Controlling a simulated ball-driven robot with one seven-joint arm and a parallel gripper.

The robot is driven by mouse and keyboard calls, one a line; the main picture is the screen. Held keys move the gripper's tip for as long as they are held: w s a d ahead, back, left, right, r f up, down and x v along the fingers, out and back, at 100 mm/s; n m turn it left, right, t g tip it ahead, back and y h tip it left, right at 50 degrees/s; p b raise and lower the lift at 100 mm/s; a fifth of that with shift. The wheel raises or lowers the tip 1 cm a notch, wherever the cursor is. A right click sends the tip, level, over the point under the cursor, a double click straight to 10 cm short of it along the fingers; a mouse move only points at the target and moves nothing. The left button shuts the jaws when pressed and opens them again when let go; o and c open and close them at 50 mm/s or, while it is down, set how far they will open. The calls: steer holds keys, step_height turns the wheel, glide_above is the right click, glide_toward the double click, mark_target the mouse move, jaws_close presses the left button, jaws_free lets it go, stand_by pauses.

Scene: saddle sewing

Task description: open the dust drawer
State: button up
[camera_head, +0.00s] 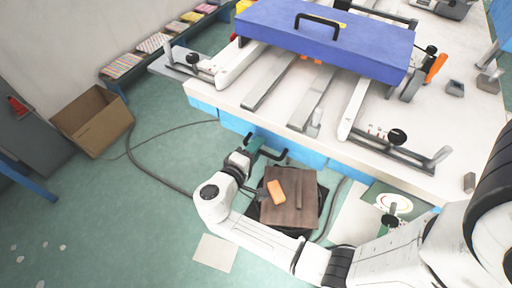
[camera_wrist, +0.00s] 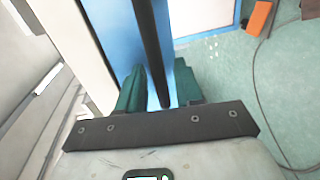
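The dust drawer's blue front shows below the worktop in the head view, partly hidden by my arm. Its black bar handle (camera_head: 273,154) sticks out from it. In the head view, my gripper (camera_head: 255,145) is at the handle's left part.
A white worktop (camera_head: 225,98) above carries a blue cover (camera_head: 325,38) with a black handle and several rails. A brown stool top (camera_head: 290,205) with an orange object (camera_head: 277,192) stands close in front. A cardboard box (camera_head: 93,121) and a cable (camera_head: 150,175) lie left; floor between is clear.

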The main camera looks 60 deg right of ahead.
steer(key=shift+d, duration=0.2)
jaws_close()
stand_by(0.6)
